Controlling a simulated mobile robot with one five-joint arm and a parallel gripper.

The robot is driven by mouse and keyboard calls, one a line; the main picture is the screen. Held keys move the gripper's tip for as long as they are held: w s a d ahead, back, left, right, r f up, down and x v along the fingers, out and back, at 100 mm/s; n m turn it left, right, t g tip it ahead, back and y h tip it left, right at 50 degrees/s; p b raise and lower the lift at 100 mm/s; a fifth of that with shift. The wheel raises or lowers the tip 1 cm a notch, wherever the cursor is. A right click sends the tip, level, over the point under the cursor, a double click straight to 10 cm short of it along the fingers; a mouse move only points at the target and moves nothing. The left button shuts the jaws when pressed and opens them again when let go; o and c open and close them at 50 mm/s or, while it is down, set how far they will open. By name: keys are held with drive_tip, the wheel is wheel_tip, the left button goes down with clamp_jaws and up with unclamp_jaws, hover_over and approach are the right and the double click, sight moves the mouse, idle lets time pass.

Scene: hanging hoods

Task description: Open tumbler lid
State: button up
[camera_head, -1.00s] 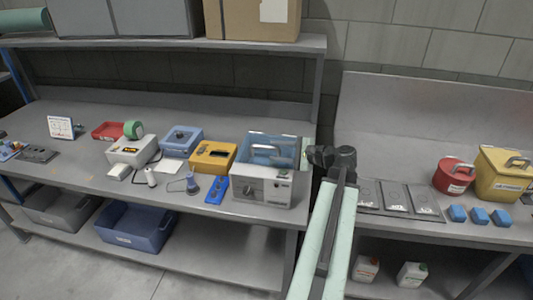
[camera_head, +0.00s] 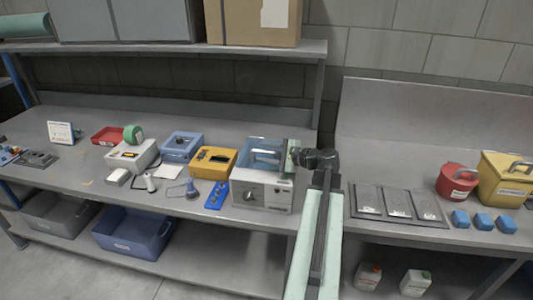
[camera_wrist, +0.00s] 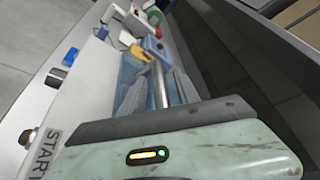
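The tumbler is a pale grey box (camera_head: 262,194) with a dark knob on its front, on the left bench. Its translucent blue lid (camera_head: 255,165) looks down on top, with a light bar handle (camera_head: 266,153). In the wrist view, the blue lid (camera_wrist: 131,80) and the metal bar handle (camera_wrist: 160,88) lie just beyond my gripper (camera_wrist: 165,118). A START label shows on the tumbler's white face (camera_wrist: 45,150) there. In the head view my gripper (camera_head: 290,156) is at the tumbler's upper right, near the handle's right end. Its fingertips are unclear, and I cannot tell whether it touches the handle.
A yellow box (camera_head: 213,163) and a blue power strip (camera_head: 216,195) stand left of the tumbler. A shelf (camera_head: 180,47) with boxes overhangs the bench. Dark plates (camera_head: 397,203), a red container (camera_head: 456,181) and a yellow bin (camera_head: 503,180) occupy the right bench.

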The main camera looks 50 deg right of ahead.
clamp_jaws()
idle(1.2)
